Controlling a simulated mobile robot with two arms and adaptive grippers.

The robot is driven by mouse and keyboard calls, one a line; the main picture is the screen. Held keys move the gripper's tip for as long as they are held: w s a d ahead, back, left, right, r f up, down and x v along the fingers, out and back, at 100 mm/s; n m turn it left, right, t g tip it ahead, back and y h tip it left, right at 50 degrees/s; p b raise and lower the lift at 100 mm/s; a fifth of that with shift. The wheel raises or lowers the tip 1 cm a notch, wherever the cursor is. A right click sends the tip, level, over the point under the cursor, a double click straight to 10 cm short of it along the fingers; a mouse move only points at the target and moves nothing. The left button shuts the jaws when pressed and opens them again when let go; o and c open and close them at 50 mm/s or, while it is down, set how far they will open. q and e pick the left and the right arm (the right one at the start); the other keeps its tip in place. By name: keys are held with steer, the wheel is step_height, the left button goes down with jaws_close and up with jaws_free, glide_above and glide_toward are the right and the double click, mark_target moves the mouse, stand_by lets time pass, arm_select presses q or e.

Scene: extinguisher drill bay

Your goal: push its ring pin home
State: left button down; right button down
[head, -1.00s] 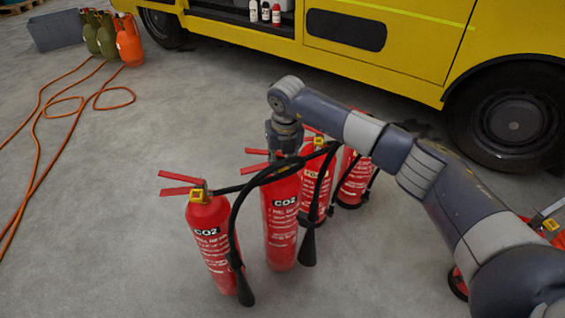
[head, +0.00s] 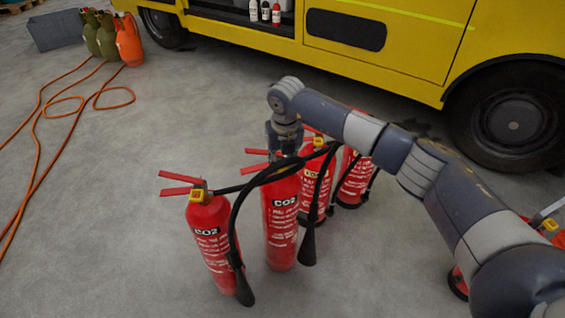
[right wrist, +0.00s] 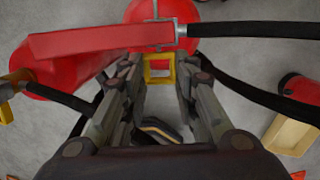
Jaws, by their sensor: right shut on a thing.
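Two red CO2 extinguishers stand upright at the front of a group, the left one (head: 210,245) and the middle one (head: 282,235). My right gripper (right wrist: 160,68) is over the head of the middle one, with its red lever (right wrist: 95,40) crossing the right wrist view. A yellow square ring pin (right wrist: 158,78) sits between the fingertips, which are shut on it. It lies close against the extinguisher's head; how deep it sits, I cannot tell. In the head view my wrist and the black hose hide this pin. My left gripper is not in view.
More red extinguishers stand close behind, one (head: 316,190) and another (head: 356,185). The left one has its own yellow pin (head: 197,195). Black hoses (right wrist: 250,30) cross near my gripper. A yellow vehicle (head: 410,60) stands behind.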

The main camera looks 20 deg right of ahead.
arm_select(q)
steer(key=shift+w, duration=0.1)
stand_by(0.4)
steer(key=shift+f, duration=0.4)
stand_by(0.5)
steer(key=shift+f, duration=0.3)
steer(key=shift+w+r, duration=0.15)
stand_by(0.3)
steer(key=shift+p, duration=0.3)
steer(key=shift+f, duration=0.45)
